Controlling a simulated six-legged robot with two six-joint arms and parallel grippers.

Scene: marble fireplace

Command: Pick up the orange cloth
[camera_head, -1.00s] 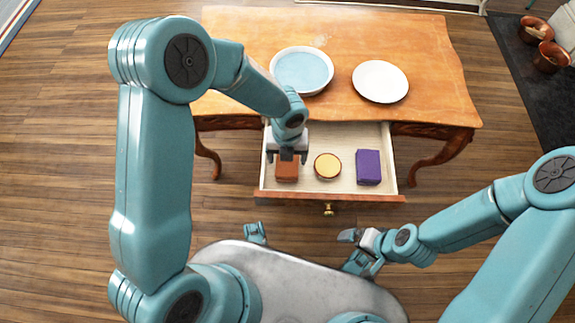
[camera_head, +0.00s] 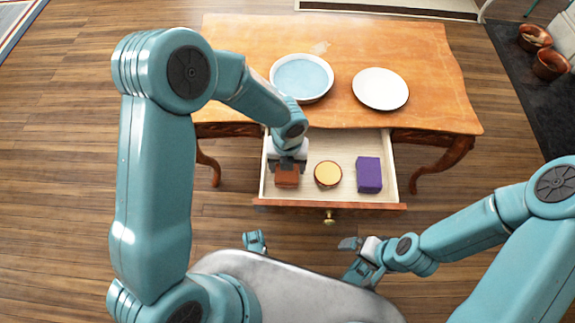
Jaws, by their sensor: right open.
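The orange cloth (camera_head: 287,180) looks like a folded brownish-orange block at the left of the open drawer (camera_head: 332,203). My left gripper (camera_head: 287,166) points down over it, with its dark fingers at the cloth's far edge. Whether the fingers touch or grip the cloth is too small to tell, and they hide its far part. My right gripper (camera_head: 351,258) is open and empty, low in front of the drawer and well apart from the cloth.
In the drawer, a round yellow-topped thing (camera_head: 327,173) lies right of the cloth, then a purple block (camera_head: 369,175). A bowl (camera_head: 302,77) and a white plate (camera_head: 381,88) stand on the wooden table (camera_head: 340,40). Copper pots (camera_head: 550,65) stand far right.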

